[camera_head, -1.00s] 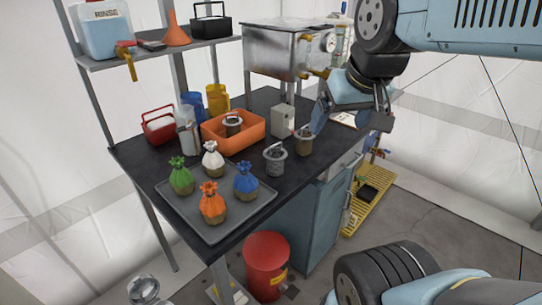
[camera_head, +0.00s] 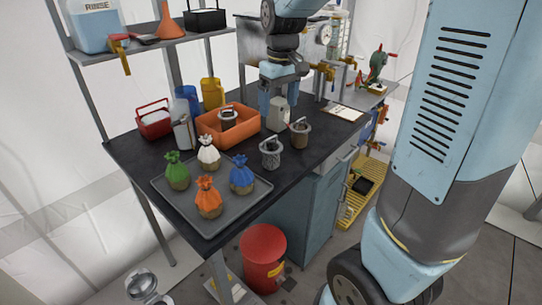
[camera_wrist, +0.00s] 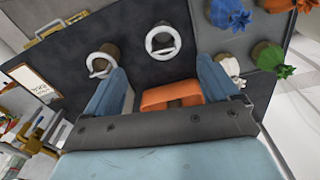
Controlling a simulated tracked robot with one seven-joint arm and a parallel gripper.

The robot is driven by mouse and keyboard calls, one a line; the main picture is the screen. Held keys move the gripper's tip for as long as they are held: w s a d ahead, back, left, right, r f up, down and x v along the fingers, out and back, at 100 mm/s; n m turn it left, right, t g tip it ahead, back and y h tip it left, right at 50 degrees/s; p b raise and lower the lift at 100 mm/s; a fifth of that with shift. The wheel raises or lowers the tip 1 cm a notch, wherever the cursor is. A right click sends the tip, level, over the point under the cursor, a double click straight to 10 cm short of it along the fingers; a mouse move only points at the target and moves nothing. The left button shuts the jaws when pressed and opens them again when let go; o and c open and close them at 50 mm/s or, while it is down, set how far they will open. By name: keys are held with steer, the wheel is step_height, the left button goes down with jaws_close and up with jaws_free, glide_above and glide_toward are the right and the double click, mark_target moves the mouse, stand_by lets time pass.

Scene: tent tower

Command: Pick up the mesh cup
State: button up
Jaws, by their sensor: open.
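The mesh cup (camera_head: 270,154), grey and speckled with a raised handle, stands upright on the dark table just right of the grey tray. In the wrist view it appears from above as a dark cup with a pale ring (camera_wrist: 163,40). A similar brown cup (camera_head: 299,136) stands to its right and slightly behind; it also shows in the wrist view (camera_wrist: 103,60). My gripper (camera_head: 278,98) points down, open and empty, above the table behind both cups. In the wrist view both cups lie beyond the fingertips (camera_wrist: 160,68), apart from them.
An orange bin (camera_head: 245,130) holding another cup stands left of my gripper. The grey tray (camera_head: 235,205) holds several tied bags. A clipboard (camera_head: 343,112) lies at the right edge. A shelf (camera_head: 150,50) stands at back left.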

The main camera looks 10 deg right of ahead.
step_height(320, 180, down, 2)
steer(key=w+a, duration=0.1)
steer(key=w, duration=0.1)
glide_toward(271, 146)
steer(key=shift+n+g, duration=0.3)
steer(key=shift+n, duration=0.1)
step_height(271, 146, down, 5)
steer(key=shift+f, duration=0.25)
steer(key=shift+w+a+f, duration=0.1)
steer(key=shift+f, duration=1)
steer(key=shift+w+a+f, duration=0.1)
steer(key=shift+f, duration=1.05)
steer(key=shift+c, duration=0.2)
steer(key=shift+d, duration=0.1)
steer(key=c, duration=0.7)
